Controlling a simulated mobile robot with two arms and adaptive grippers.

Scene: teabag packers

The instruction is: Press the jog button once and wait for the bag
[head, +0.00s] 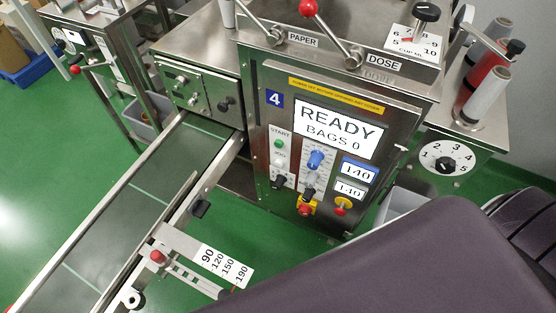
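The packing machine (262,185) stands upright in the middle of the head view, marked with a blue 4. Its screen (338,128) reads READY, BAGS 0. On the left of its front panel, a green button (278,143) sits under the START label. The pale jog button (278,167) sits under the JOG label (280,154), above a small black switch. The conveyor belt (150,185) runs from the machine toward the lower left; its visible surface is bare. Neither of my grippers shows in the head view.
A large dark shape, probably my arm, covers the lower right. A guide with a number scale (224,266) lies beside the belt. A dial (446,157) and spools (487,93) are at right. Green floor is open at left.

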